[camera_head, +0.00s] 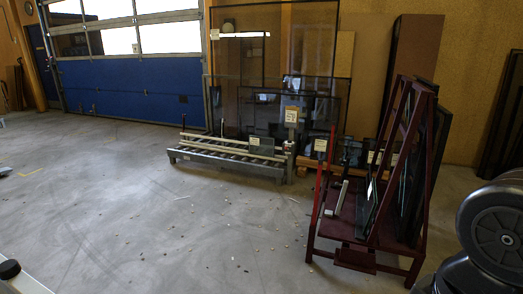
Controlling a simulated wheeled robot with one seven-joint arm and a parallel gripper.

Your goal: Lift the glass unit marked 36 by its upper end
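Several dark-framed glass units stand at the back behind a low roller stand. A large one (245,75) rises high against the wall, and a lower one (335,98) stands in front of it to the right. Small pale labels are on or near several units. A larger label (292,115) carries a number that looks like 54 or 57. I cannot read a 36 on any unit. More dark glass panes (368,212) lean in a dark red A-shaped rack (330,228) at the right. My gripper is not in view.
The grey roller stand (230,158) is low and long on the floor. A red upright bar (321,185) stands at the rack's left side. A blue sectional door (130,88) closes the back left. The concrete floor (150,220) at left and centre is open, with small scattered bits.

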